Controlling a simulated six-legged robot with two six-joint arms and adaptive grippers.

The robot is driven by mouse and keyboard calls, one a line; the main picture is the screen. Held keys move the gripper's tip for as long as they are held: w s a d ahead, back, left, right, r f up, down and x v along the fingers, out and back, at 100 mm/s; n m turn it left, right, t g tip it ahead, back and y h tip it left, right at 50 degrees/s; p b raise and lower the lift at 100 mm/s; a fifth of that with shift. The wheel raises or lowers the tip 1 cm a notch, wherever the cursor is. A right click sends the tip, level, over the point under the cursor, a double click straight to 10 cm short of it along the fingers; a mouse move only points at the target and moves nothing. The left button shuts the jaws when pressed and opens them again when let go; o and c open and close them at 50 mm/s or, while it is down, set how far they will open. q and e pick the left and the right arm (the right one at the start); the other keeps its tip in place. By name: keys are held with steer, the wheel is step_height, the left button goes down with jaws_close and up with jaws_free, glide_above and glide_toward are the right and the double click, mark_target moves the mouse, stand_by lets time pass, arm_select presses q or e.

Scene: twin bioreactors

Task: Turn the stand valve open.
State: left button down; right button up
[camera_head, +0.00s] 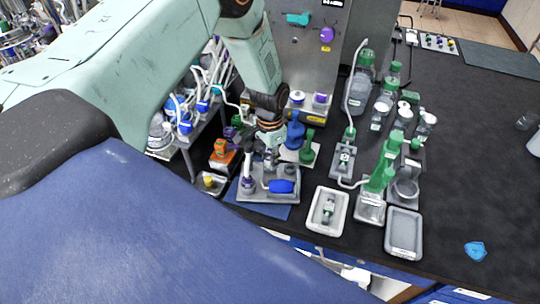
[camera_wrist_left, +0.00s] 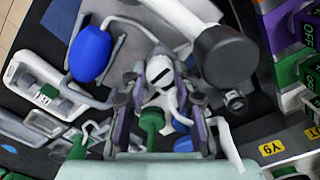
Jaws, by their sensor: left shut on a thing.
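The stand valve (camera_wrist_left: 160,72) shows in the left wrist view as a pale rounded piece with a dark slot-like mark. It lies between the two fingers of my left gripper (camera_wrist_left: 158,95), which is shut on it. In the head view my left gripper (camera_head: 269,158) points down over the grey stand tray (camera_head: 285,195), and its fingers largely hide the valve. A blue bulb (camera_head: 281,186) lies on this tray, just right of the fingertips; it also shows in the left wrist view (camera_wrist_left: 90,53). My right gripper is in neither view.
An orange-topped device (camera_head: 222,152) stands left of the tray. A blue bottle (camera_head: 295,130) and green fittings (camera_head: 307,148) stand close behind. Small trays (camera_head: 404,233) and green-capped bottles (camera_head: 361,80) are to the right. The black tabletop is clear farther right, around a blue piece (camera_head: 475,250).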

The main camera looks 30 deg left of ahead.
arm_select(q)
steer(key=shift+n, duration=0.9)
steer(key=c, duration=1)
jaws_free()
step_height(320, 180, up, 12)
